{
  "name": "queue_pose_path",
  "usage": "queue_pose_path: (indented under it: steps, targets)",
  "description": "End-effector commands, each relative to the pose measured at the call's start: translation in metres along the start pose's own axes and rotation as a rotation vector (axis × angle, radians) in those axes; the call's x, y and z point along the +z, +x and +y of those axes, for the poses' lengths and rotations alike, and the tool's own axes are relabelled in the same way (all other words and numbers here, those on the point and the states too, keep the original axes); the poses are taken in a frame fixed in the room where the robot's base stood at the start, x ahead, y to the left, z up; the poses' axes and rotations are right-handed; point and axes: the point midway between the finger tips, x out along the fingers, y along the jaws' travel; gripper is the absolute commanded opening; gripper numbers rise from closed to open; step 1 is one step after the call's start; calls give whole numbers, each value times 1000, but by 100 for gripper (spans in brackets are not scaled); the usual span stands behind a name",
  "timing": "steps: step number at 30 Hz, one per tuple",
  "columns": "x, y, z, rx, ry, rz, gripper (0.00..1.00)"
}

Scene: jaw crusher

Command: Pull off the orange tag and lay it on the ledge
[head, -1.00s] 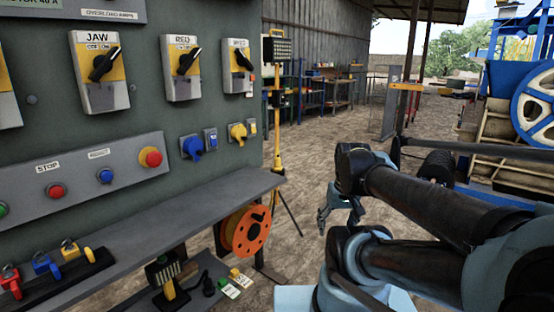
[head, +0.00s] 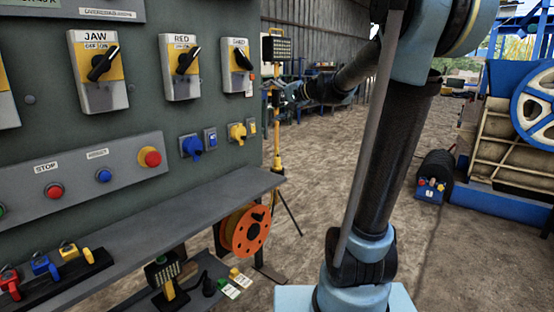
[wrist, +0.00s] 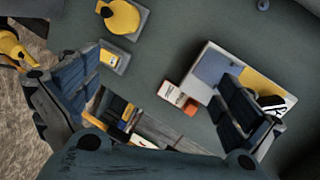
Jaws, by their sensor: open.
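The orange tag (wrist: 191,108) hangs at the edge of the third switch box (wrist: 210,62), beside a white tag (wrist: 171,93). In the head view, the orange tag is small on that box's right edge, near the box's black handle (head: 243,58). My gripper (wrist: 160,88) is open and empty, with its fingers spread either side of the tags in the wrist view. It appears apart from them; depth is hard to judge. In the head view, my gripper (head: 289,91) is small, just right of the panel edge. The grey ledge (head: 165,218) runs below the panel.
Padlocks (head: 40,265) sit on a rack at the ledge's left end. Blue (head: 191,147) and yellow (head: 237,132) sockets lie below the switches. An orange reel (head: 246,231) hangs under the ledge's right end. A yellow stand (head: 277,130) is close behind my gripper. The ledge's middle is clear.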

Motion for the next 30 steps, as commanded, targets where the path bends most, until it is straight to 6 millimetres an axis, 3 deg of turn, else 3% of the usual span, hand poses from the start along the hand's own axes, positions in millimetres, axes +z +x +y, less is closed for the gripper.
queue_pose_path:
  steps: [1,6,12,16,30]
  targets:
    - [-19,10,-14,-45,31,16,100]
    - [-74,33,-52,-189,138,69,100]
    - [-112,47,-73,-286,217,104,100]
    - [-121,49,-77,-307,236,112,100]
    - [-121,54,-79,-309,237,111,100]
